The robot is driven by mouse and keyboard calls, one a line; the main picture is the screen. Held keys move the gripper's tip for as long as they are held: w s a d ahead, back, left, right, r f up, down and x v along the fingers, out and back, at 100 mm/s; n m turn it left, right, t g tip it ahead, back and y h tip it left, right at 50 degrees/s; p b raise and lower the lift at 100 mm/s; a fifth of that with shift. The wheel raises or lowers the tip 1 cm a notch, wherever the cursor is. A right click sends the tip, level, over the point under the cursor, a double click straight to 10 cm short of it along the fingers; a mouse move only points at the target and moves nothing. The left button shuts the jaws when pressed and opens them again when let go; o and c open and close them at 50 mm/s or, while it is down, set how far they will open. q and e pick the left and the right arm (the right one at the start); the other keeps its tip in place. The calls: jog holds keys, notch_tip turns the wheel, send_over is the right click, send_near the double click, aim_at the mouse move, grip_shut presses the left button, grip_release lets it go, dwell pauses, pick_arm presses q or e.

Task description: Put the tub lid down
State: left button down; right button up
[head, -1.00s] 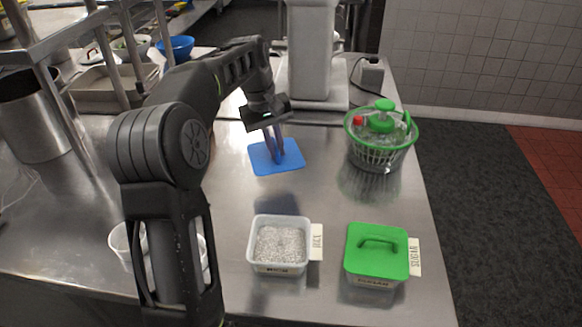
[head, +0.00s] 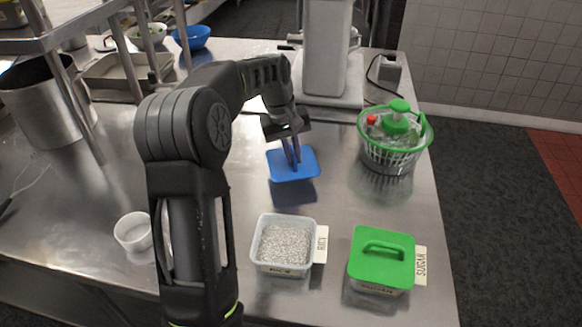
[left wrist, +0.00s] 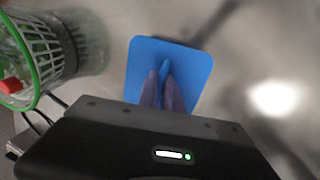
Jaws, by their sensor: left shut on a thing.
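The blue tub lid (head: 305,165) is flat and square with rounded corners, near the middle of the steel counter. My left gripper (head: 291,158) points down and is shut on its handle. A dark patch shows on the steel just in front of the lid, so it looks a little above the counter; the exact gap is unclear. In the left wrist view the lid (left wrist: 190,72) shows beyond the two fingers (left wrist: 164,75), which pinch the handle at its middle. An open white tub of rice (head: 285,244) stands in front of the lid. My right gripper is out of view.
A sugar tub with a green lid (head: 383,257) stands at front right. A grey appliance (head: 327,55) stands behind. A white cup (head: 133,232) is at left. Bare steel surrounds the lid.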

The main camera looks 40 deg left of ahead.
aim_at(293, 168)
pick_arm(q)
jog(key=shift+f, duration=0.15)
jog(key=shift+f, duration=1.9)
jog(key=shift+f, duration=0.1)
jog(key=c, duration=1.5)
grip_release()
jog(key=r, duration=0.4)
jog(key=s+a+r, duration=0.1)
jog(key=r, duration=0.3)
jog(key=s+r, duration=0.1)
jog(key=r, duration=0.3)
jog(key=shift+a, duration=0.2)
